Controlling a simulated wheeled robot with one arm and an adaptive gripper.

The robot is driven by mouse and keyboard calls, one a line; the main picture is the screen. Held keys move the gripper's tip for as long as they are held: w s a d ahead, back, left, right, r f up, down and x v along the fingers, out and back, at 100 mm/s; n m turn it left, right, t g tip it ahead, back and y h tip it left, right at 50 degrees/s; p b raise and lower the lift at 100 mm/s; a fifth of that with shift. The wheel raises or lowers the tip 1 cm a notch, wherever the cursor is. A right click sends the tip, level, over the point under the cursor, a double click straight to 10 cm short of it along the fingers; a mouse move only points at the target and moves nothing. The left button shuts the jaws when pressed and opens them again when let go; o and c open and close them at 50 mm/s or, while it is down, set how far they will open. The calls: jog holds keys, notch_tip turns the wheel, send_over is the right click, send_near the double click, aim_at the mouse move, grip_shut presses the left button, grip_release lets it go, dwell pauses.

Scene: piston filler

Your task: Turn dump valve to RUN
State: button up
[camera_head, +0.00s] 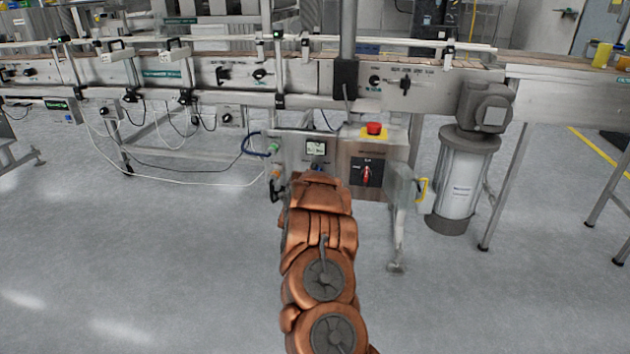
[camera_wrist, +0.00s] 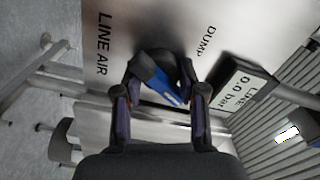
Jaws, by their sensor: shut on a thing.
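The dump valve has a blue handle (camera_wrist: 158,80) on a dark round body, set in a metal panel (camera_wrist: 150,25). It shows in the wrist view, with the word DUMP to its upper right and LINE AIR to its left. My gripper (camera_wrist: 161,95) is shut on the blue handle, with one dark finger on each side. The handle lies diagonally, from upper left to lower right. No RUN mark is readable.
A gauge (camera_wrist: 240,90) reading LINE 0.0 bar sits close to the right finger. In the head view, a red emergency button (camera_head: 374,128) and a red switch (camera_head: 367,173) are right of my arm. A conveyor (camera_head: 200,75) runs behind. The near floor is clear.

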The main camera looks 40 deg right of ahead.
jog(key=shift+m+b, duration=1.2)
jog(key=shift+m, duration=0.2)
jog(key=o, duration=1.1)
jog(key=shift+o, duration=0.2)
jog(key=shift+a, duration=0.1)
jog(key=v, duration=1.1)
jog(key=shift+s+a, duration=0.25)
jog(key=shift+a, duration=0.05)
jog(key=shift+r, duration=0.1)
